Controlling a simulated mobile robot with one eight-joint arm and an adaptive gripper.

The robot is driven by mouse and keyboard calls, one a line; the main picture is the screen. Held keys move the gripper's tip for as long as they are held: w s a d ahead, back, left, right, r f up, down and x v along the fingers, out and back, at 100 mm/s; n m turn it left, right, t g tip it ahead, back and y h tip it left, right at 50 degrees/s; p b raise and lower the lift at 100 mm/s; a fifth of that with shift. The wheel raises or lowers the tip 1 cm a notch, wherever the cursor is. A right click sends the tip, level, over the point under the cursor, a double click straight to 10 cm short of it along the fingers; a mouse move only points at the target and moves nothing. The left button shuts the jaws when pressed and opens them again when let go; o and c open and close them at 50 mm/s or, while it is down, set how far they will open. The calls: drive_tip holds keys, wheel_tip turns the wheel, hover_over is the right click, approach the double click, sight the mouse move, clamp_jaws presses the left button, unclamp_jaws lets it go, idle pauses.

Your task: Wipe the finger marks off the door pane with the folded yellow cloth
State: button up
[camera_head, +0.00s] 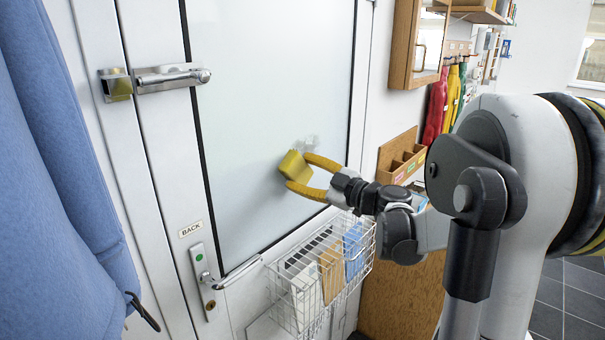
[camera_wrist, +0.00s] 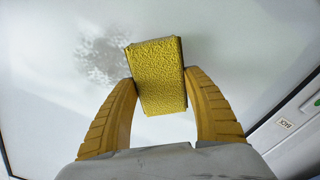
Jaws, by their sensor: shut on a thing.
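My gripper (camera_head: 311,176) is shut on the folded yellow cloth (camera_head: 294,166), in front of the lower right part of the door pane (camera_head: 265,80). In the wrist view the cloth (camera_wrist: 157,76) sits between the two yellow fingers of my gripper (camera_wrist: 159,92). The cloth is at or very near the glass; I cannot tell if it touches. Grey finger marks (camera_wrist: 103,56) show on the pane (camera_wrist: 240,30), just left of the cloth in the wrist view. In the head view the marks (camera_head: 309,141) show faintly above and right of the cloth, which may hide part of them.
A white wire basket (camera_head: 318,283) with papers hangs below the pane, under my gripper. The door handle (camera_head: 237,270) and a metal latch (camera_head: 172,77) stick out at the left. A wooden cabinet (camera_head: 402,45) is upper right. Blue fabric (camera_head: 52,150) hangs at far left.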

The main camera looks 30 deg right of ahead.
sight(309, 168)
drive_tip(key=shift+w+a, duration=0.15)
drive_tip(key=shift+w, duration=0.3)
drive_tip(key=shift+w+d, duration=0.25)
drive_tip(key=shift+d, duration=0.55)
drive_tip(key=shift+w+d, duration=0.25)
drive_tip(key=shift+d, duration=0.55)
drive_tip(key=shift+w+d+b, duration=0.1)
drive_tip(key=shift+w+d, duration=0.55)
drive_tip(key=shift+d, duration=1)
drive_tip(key=shift+w+d+b, duration=0.15)
drive_tip(key=shift+w+d, duration=0.45)
drive_tip(key=shift+d, duration=1)
drive_tip(key=shift+w+d+b, duration=0.1)
drive_tip(key=shift+w+d, duration=0.55)
drive_tip(key=shift+d, duration=1)
drive_tip(key=shift+a, duration=0.1)
